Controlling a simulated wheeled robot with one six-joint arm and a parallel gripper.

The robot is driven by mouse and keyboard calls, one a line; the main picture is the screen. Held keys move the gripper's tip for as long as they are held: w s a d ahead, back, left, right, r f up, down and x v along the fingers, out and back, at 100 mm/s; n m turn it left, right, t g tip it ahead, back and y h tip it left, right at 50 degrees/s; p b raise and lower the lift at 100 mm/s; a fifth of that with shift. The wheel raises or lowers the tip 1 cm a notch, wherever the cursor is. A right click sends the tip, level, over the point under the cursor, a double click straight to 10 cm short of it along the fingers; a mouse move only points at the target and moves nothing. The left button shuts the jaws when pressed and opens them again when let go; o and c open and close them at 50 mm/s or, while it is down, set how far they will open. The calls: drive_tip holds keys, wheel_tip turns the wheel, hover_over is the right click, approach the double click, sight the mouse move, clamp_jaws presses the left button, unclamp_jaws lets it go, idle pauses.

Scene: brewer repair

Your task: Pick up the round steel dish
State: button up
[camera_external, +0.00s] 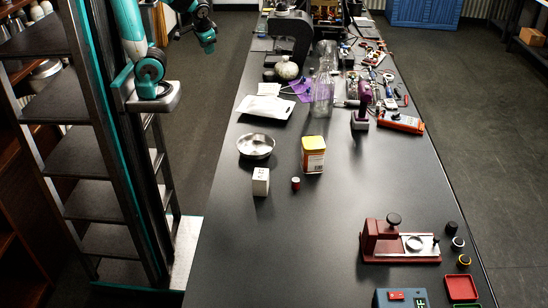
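The round steel dish (256,153) lies upright on the black bench near its left edge, in the middle of the picture. It is shallow, shiny and looks empty. My gripper (208,41) is up at the top left, at the end of my teal and dark arm. It is well away from the dish, off the bench's left side. It is too small and dark there to tell whether its fingers are open or shut.
A clear bottle (322,92) stands behind. A red device (400,242) sits at front right. The front-left bench (270,255) is clear.

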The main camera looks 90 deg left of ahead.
drive_tip(key=w+d+f+m+t+b, duration=0.1)
drive_tip(key=w+d+f+m+b, duration=0.2)
drive_tip(key=w+d+f+m, duration=0.5)
drive_tip(key=w+d+f+m+t+h+b, duration=0.1)
drive_tip(key=w+d+f+m+t+b, duration=0.1)
drive_tip(key=d+f+m, duration=0.8)
drive_tip(key=f+n, duration=0.1)
drive_tip(key=f, duration=0.3)
drive_tip(key=w+d+f+n+p, duration=0.1)
drive_tip(key=f, duration=0.2)
drive_tip(key=w+f, duration=0.1)
drive_tip(key=f, duration=0.3)
drive_tip(key=shift+w+d+f+n+p, duration=0.25)
drive_tip(key=shift+d+f+n+p, duration=0.05)
drive_tip(key=shift+d+n+p, duration=0.1)
drive_tip(key=shift+p+x, duration=1.2)
drive_tip(key=shift+x, duration=2.05)
drive_tip(key=shift+s, duration=0.15)
drive_tip(key=shift+c, duration=0.2)
clamp_jaws()
